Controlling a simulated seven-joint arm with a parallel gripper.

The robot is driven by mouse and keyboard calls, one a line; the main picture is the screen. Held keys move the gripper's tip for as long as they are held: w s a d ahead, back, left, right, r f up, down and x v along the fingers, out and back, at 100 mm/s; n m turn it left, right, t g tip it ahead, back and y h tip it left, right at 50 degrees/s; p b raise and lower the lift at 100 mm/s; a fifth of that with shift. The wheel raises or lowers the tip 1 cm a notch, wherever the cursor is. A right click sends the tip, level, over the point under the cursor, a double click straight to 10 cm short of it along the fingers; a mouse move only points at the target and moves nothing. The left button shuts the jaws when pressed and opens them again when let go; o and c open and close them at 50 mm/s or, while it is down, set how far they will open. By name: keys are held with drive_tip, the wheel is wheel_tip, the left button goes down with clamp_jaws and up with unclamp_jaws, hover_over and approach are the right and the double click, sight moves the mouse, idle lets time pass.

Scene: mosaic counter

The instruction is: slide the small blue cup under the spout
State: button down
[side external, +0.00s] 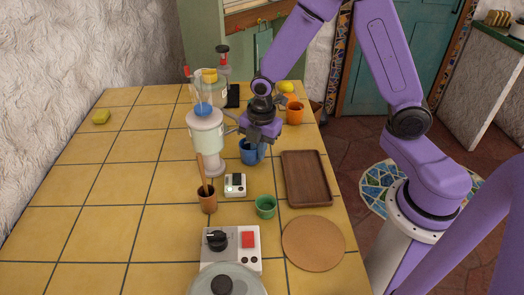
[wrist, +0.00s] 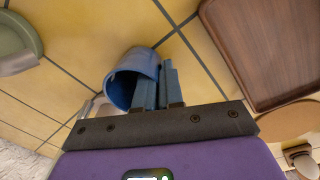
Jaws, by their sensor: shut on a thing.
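The small blue cup (side external: 249,153) stands on the yellow tiled counter, just right of a pale green dispenser (side external: 207,140) with a blue top. My gripper (side external: 262,147) is at the cup's right side, pointing down. In the wrist view the cup (wrist: 122,88) shows its open mouth, and both fingers (wrist: 164,86) are close together at its side, shut on it. The exact part of the cup between the fingers is hidden. I cannot clearly make out a spout on the dispenser; my gripper is close to its right side.
A brown tray (side external: 306,178) lies right of the cup. A green cup (side external: 265,207), a small white device (side external: 235,185) and a brown pot with a stick (side external: 207,200) stand nearer the camera. An orange cup (side external: 295,113) is behind. The left counter is mostly clear.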

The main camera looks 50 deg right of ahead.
drive_tip(key=shift+w+a, duration=0.1)
drive_tip(key=shift+w, duration=1.05)
drive_tip(key=c, duration=1.2)
unclamp_jaws()
drive_tip(key=r, duration=1.1)
drive_tip(key=s+r, duration=0.1)
drive_tip(key=r, duration=0.5)
drive_tip(key=shift+r, duration=0.2)
drive_tip(key=shift+s, duration=0.15)
drive_tip(key=s+f+m, duration=0.1)
drive_tip(key=s+m, duration=0.1)
drive_tip(key=s, duration=0.6)
drive_tip(key=s+d+f+m, duration=0.1)
drive_tip(key=s+f+m, duration=0.1)
drive_tip(key=s, duration=0.6)
drive_tip(key=s+d+f+m, duration=0.1)
drive_tip(key=s+m, duration=0.3)
drive_tip(key=s, duration=0.5)
drive_tip(key=shift+s+f+g, duration=0.1)
drive_tip(key=shift+f+g, duration=0.2)
drive_tip(key=shift+f, duration=0.2)
